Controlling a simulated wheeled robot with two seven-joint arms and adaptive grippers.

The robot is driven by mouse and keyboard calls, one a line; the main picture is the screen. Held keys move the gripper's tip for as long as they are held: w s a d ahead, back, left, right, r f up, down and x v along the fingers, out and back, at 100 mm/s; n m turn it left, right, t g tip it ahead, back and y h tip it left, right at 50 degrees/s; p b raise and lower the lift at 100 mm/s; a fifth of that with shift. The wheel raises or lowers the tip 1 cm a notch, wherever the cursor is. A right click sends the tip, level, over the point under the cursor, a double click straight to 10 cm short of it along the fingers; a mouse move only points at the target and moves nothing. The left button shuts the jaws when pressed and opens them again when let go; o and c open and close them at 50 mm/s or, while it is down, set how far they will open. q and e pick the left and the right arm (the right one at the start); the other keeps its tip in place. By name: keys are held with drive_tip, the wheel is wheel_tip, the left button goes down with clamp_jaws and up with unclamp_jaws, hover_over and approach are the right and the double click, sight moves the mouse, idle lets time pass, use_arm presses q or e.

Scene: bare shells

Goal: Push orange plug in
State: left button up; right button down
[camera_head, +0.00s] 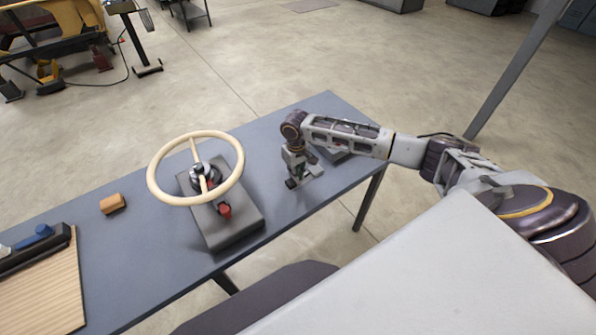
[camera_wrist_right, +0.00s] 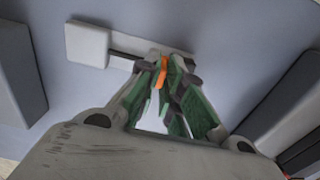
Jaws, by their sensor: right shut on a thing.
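My right gripper (camera_head: 299,180) is low over the right part of the blue-grey table, pointing down. In the right wrist view its green-lined fingers (camera_wrist_right: 166,68) are closed together on the orange plug (camera_wrist_right: 163,72), a small orange piece between the fingertips. Just beyond the tips is a pale flat part with a dark bar, running left to a white square block (camera_wrist_right: 88,44). I cannot tell how deep the plug sits in anything. The plug is hidden in the head view. My left gripper is not in view.
A cream steering wheel (camera_head: 237,185) on a grey base (camera_head: 238,233) stands left of my right gripper. A small orange-brown block (camera_head: 112,203) lies farther left. A wooden board (camera_head: 55,295) is at the left end of the table (camera_head: 130,265). The table's far edge is close.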

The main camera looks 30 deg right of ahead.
drive_tip(key=shift+a, duration=0.25)
drive_tip(key=c, duration=1.6)
unclamp_jaws()
drive_tip(key=shift+a, duration=0.1)
drive_tip(key=shift+o, duration=0.2)
drive_tip(key=shift+r, duration=0.1)
drive_tip(key=shift+r, duration=0.15)
wheel_tip(320, 180, up, 12)
drive_tip(key=shift+f, duration=0.25)
